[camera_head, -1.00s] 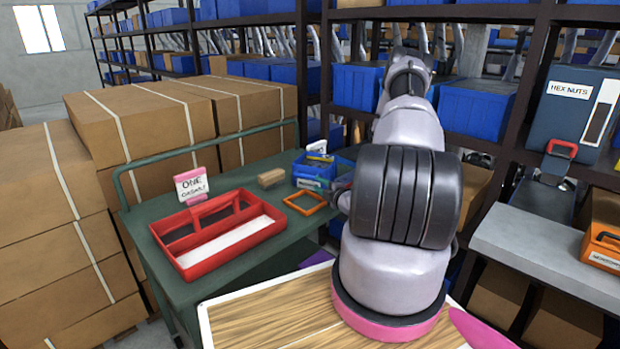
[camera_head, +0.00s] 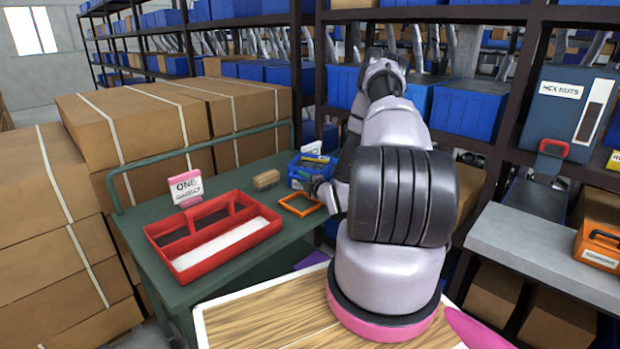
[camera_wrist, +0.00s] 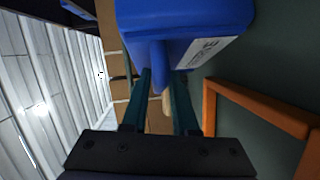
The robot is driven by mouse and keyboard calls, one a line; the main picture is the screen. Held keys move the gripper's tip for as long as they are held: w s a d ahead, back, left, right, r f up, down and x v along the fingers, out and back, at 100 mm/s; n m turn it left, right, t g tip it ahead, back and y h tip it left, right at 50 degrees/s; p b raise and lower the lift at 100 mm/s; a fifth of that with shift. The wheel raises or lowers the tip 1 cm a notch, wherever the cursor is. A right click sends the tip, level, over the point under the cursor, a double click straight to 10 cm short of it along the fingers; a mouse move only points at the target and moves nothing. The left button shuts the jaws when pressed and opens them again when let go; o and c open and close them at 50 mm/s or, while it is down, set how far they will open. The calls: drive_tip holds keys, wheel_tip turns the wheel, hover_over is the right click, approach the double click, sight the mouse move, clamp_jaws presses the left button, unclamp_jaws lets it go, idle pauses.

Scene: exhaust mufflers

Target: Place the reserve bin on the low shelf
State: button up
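A small blue bin (camera_head: 299,178) with a pale label stands at the back right of the green cart (camera_head: 165,278); I take it for the reserve bin. My wrist hides its right side in the head view. In the wrist view the blue bin (camera_wrist: 190,22) fills the top, with its label facing my gripper (camera_wrist: 163,76). The two dark fingers are apart, with a narrow blue part of the bin between their tips. A gap shows at the right finger; I cannot tell whether the left one touches. A grey shelf (camera_head: 545,255) is at the right; I cannot tell whether it is the low shelf.
A red tray (camera_head: 213,235), an orange frame (camera_head: 301,204), a tan block (camera_head: 266,179) and a sign (camera_head: 185,188) are on the cart. Cartons (camera_head: 130,125) stand left; racks stand behind.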

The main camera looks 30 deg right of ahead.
clamp_jaws()
idle(1.2)
